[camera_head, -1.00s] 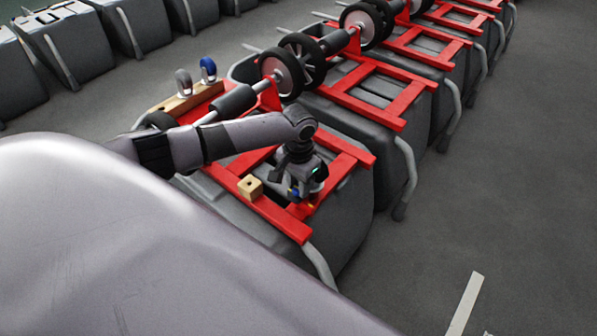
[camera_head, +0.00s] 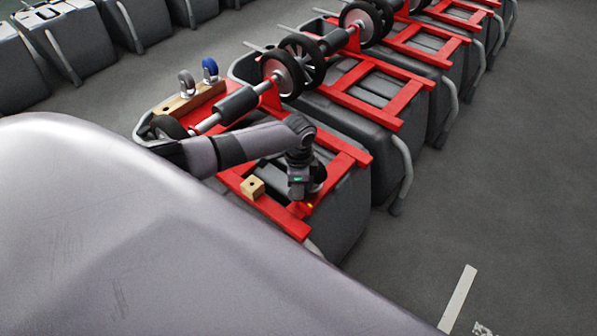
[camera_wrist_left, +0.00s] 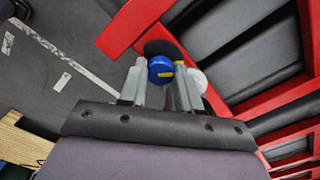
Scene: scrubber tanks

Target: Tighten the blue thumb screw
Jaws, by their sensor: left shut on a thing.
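The blue thumb screw (camera_wrist_left: 160,68) shows in the left wrist view as a round blue knob with a yellow mark on its face. It sits between the tips of my left gripper (camera_wrist_left: 163,82), which is shut on it. A dark rounded part and a pale round part show just behind the knob. In the head view my left gripper (camera_head: 300,192) points down over the near end of the red frame (camera_head: 262,204). The gripper hides the blue screw there. A small yellow-orange spot shows beside the fingertips. My right gripper is not in view.
A wooden block (camera_head: 252,187) sits on the red frame left of the gripper. More grey tanks with red frames run back to the right. Open floor lies at right.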

